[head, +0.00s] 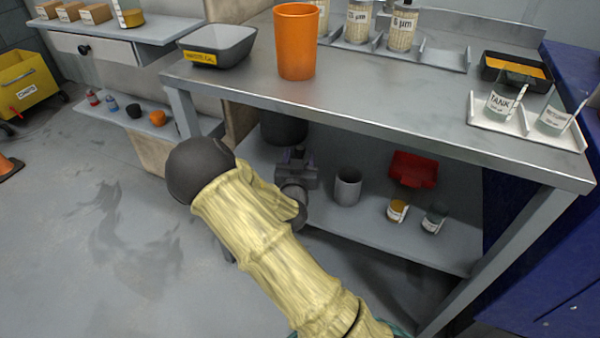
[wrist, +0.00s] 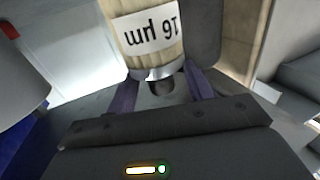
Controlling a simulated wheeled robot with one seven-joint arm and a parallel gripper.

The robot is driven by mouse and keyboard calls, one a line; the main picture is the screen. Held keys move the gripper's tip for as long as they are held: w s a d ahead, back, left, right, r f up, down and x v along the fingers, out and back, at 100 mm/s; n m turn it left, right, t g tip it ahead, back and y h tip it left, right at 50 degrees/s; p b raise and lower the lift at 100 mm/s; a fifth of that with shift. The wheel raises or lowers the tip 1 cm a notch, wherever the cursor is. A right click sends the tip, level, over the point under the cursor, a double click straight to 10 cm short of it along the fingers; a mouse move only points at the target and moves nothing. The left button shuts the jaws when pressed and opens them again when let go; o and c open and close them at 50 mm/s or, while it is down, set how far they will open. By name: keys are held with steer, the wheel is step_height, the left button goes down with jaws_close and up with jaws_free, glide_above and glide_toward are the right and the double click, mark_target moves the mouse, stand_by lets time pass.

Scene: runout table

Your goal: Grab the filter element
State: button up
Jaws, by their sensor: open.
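A cream pleated filter element (wrist: 150,35) labelled 16 µm shows in the wrist view, its label upside down. In the head view my gripper (head: 292,157) is under the tabletop, above the lower shelf, and I cannot make out this element there. Other filter elements, one labelled 6 µm (head: 403,30), stand in a rack on the tabletop.
The steel table (head: 400,105) overhangs my gripper. On its lower shelf (head: 375,238), a dark container (head: 284,130) is behind my gripper; a grey cup (head: 348,188), a red bin (head: 414,169) and two jars stand to the right. An orange cup (head: 296,42) stands on top.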

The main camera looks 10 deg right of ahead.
steer(key=shift+x, duration=0.8)
jaws_close()
